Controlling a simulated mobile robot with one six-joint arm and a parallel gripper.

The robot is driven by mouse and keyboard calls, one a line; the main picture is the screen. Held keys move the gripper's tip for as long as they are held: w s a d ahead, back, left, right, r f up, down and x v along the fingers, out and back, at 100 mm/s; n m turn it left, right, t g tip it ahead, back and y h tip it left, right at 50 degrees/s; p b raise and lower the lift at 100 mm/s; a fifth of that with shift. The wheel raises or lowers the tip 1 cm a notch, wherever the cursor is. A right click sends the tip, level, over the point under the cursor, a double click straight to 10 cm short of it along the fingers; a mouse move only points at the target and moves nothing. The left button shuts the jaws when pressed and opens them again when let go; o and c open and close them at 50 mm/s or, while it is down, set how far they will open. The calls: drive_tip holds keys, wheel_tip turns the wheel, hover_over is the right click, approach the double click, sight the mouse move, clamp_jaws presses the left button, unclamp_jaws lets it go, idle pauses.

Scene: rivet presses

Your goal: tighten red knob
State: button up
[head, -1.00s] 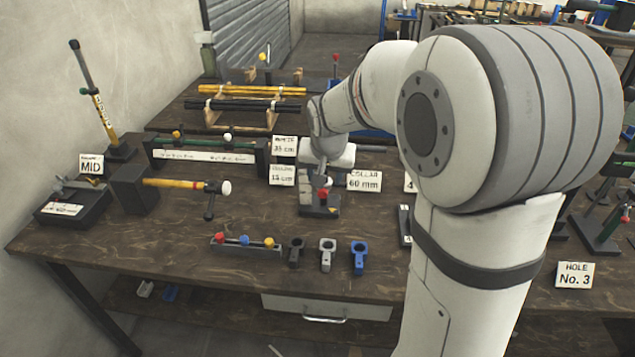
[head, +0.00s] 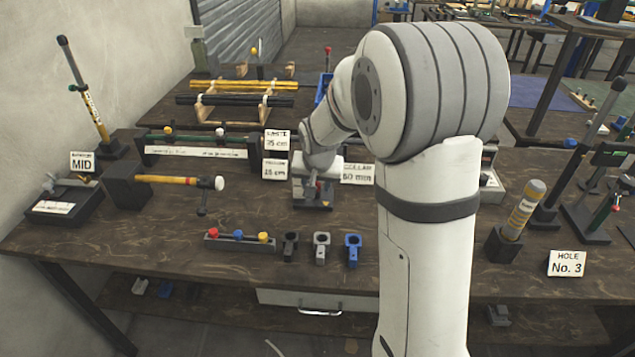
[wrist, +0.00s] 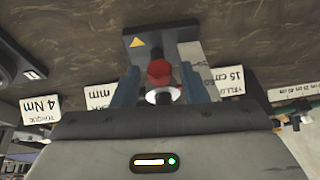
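A red knob (wrist: 159,72) shows in the wrist view, with a white ring (wrist: 164,95) just below it in the picture. It belongs to a small dark fixture (wrist: 160,33) with a yellow triangle and a grey block. My gripper (wrist: 158,80) is open, with one bluish finger on each side of the knob. Gaps show between the fingers and the knob, and it looks ungripped.
A rack (head: 238,245) with red, blue and yellow knobs stands in front of the fixture. Black, white and blue clamps (head: 322,247) lie beside it. Signs (head: 276,166) stand close around my gripper. Bare wood lies toward the front edge.

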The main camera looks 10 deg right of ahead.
drive_tip(key=shift+d, duration=0.1)
drive_tip(key=c, duration=0.8)
